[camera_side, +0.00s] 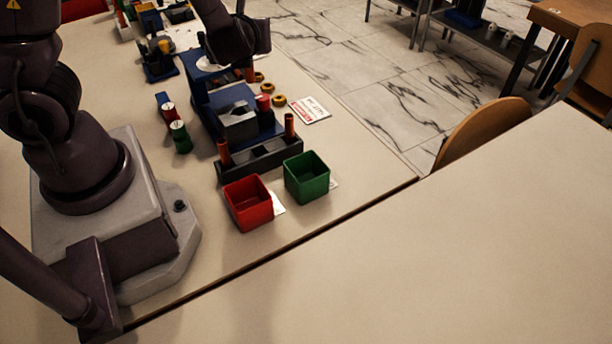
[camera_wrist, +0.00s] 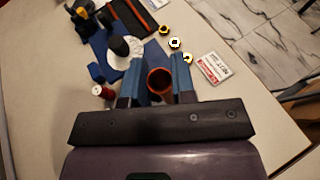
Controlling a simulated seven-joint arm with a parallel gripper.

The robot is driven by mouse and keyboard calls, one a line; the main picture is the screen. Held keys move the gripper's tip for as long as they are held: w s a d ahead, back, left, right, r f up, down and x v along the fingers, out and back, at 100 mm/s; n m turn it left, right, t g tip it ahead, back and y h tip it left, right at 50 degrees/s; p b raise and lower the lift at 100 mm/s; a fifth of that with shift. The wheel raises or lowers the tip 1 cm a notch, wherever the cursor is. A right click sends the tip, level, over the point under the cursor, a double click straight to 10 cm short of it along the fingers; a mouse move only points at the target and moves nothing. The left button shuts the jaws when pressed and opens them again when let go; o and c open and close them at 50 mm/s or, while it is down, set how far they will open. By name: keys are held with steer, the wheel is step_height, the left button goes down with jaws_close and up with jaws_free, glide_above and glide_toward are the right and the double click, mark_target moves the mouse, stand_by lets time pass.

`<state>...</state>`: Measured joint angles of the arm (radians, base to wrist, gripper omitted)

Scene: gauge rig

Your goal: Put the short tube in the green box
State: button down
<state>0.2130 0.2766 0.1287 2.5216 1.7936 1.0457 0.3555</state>
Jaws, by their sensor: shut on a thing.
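In the wrist view my gripper (camera_wrist: 157,78) has its two blue fingers closed on an orange-brown tube (camera_wrist: 159,84), seen from its open end. I cannot tell its length from this angle. In the side view my wrist is at the top, over the blue gauge rig, and the fingertips are not clear. The green box (camera_side: 307,180) stands open on the table, in front of the rig, and looks empty. Two orange-brown tubes stand upright at the dark rack, a left one (camera_side: 224,153) and a right one (camera_side: 290,126).
A red box (camera_side: 248,204) stands left of the green one. The dark rack (camera_side: 262,163) is just behind both boxes. Red and green spools (camera_side: 181,137) stand left of the rig. Yellow-black rings (camera_side: 267,87) and a printed card (camera_side: 310,110) lie to its right. The front table is clear.

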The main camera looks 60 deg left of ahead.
steer(key=w+d+m+t+h, duration=0.2)
steer(key=d+m+t, duration=0.1)
steer(key=d, duration=1.4)
steer(key=shift+m+h, duration=0.3)
steer(key=shift+w+f, duration=0.15)
steer(key=shift+f, duration=7.6)
steer(key=shift+f, duration=0.15)
steer(key=c, duration=0.9)
jaws_free()
steer(key=shift+c, duration=0.2)
